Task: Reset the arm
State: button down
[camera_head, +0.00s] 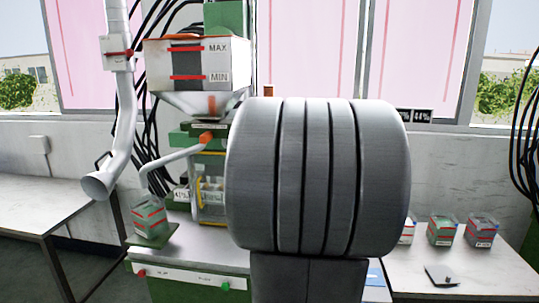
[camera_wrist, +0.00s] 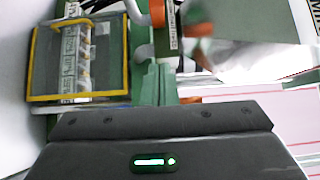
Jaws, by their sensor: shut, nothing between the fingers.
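My arm (camera_head: 318,180) fills the middle of the head view as a large grey ribbed cylinder on a dark link. It hides part of the machine behind it. My gripper (camera_wrist: 160,122) shows in the wrist view as a dark bolted bar above a housing with a lit green indicator. It is shut and empty. It appears close to the moulding machine (camera_head: 205,260), whose yellow-framed window (camera_wrist: 78,58) is at upper left in the wrist view.
A hopper marked MAX and MIN (camera_head: 198,65) tops the machine. A white pipe (camera_head: 122,130) hangs at left. A small box (camera_head: 150,218) stands on the machine's left side. Several boxes, including a green one (camera_head: 440,230), and a dark flat item (camera_head: 441,276) occupy the right table (camera_head: 490,272). The left table (camera_head: 40,205) is bare.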

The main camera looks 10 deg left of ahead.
jog(key=shift+w, duration=0.1)
jog(key=p, duration=0.5)
send_near(209, 137)
jog(key=x, duration=0.6)
jog(key=shift+w+a, duration=0.1)
jog(key=shift+a, duration=0.05)
jog(key=shift+d+f, duration=0.1)
jog(key=shift+d, duration=0.75)
